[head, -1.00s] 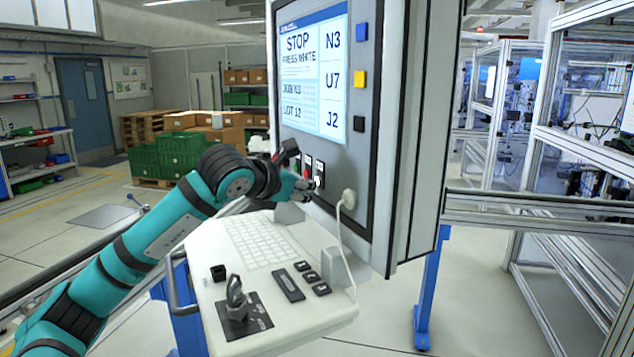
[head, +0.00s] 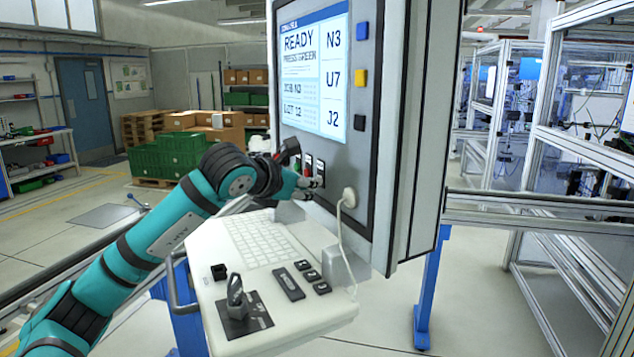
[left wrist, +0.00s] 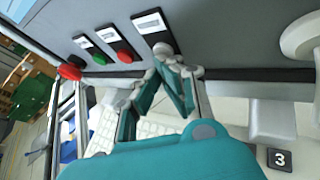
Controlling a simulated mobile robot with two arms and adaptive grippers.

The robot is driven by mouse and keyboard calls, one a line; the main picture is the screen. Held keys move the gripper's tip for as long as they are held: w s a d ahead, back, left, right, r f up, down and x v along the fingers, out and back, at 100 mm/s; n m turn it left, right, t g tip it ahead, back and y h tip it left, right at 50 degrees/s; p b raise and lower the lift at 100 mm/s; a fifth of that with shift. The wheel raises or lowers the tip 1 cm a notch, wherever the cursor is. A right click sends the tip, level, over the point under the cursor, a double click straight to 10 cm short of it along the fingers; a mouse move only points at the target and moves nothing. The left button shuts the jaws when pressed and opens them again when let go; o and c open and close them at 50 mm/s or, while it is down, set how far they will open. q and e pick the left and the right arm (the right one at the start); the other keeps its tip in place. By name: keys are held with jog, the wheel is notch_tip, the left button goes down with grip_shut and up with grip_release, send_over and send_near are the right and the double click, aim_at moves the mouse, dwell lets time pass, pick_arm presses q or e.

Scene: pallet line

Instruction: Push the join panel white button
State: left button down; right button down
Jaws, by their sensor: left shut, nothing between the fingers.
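The join panel (head: 384,130) stands upright in the middle of the head view. Its screen (head: 312,75) reads READY, PRESS GREEN. In the left wrist view the round white button (left wrist: 162,49) is the rightmost of a row, below its own black label plate. My left gripper (head: 314,187) is shut and empty at the lower part of the panel. In the left wrist view its fingertips (left wrist: 180,68) are just below the white button; I cannot tell whether they touch it. My right gripper is not in view.
The green button (left wrist: 100,59) and red button (left wrist: 125,56) are to the left of the white one. A white plug (head: 349,197) with a cable sits to the right. A keyboard shelf (head: 300,325) juts out below my gripper.

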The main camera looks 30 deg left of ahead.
pick_arm(q)
jog(key=shift+s+a+b, duration=0.4)
jog(key=shift+s, duration=0.2)
jog(key=s+a+b, duration=0.1)
jog(key=s, duration=0.1)
jog(key=s+a+b, duration=0.1)
jog(key=s+b, duration=0.1)
jog(key=shift+a, duration=0.4)
dwell(0.5)
jog(key=shift+f, duration=0.1)
